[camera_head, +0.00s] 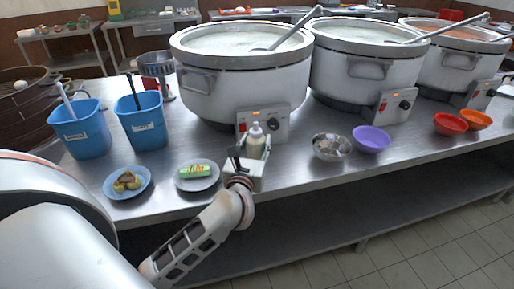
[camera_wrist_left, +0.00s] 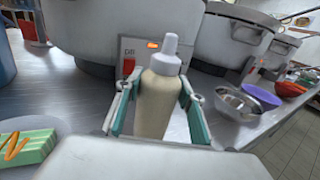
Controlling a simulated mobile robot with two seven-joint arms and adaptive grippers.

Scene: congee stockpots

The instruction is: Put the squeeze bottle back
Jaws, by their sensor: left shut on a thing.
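The squeeze bottle (camera_head: 255,141) has a cream-coloured body and a white nozzle cap. It is upright in front of the left stockpot's control box. My left gripper (camera_head: 247,160) is shut on it, with one finger on each side of its body. In the left wrist view the bottle (camera_wrist_left: 158,95) stands between the fingers of the gripper (camera_wrist_left: 158,112). Its base is hidden behind the gripper, so I cannot tell whether it touches the counter. My right gripper is not in view.
Large stockpots (camera_head: 244,85) line the back of the steel counter (camera_head: 310,180). Left of the bottle are a plate with a green block (camera_head: 197,171), a blue plate with food (camera_head: 127,183) and blue bins (camera_head: 82,132). A metal bowl (camera_head: 331,147) and a purple bowl (camera_head: 371,138) are to the right.

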